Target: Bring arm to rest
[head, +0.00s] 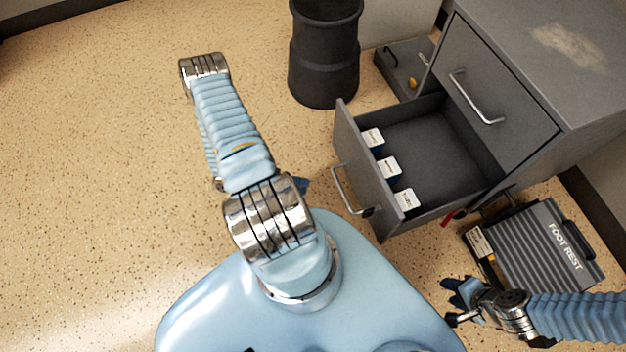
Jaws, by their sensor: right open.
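My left arm (232,130) is bent over my base, its blue sleeve reaching up to a silver joint and folding back under itself. My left gripper (301,185) is almost wholly hidden behind that arm; only a small dark blue piece shows beside the silver elbow, so its jaws cannot be seen. My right gripper (456,301) comes in from the lower right. It is open and empty, pointing left, to the left of the foot rest and below the open drawer in the picture.
A grey cabinet (575,50) has its lower drawer (352,160) pulled out, with three small white-and-blue boxes along its front. A grey foot rest (540,250) lies beside my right gripper. A dark bin (325,60) stands at the back. Floor at left is clear.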

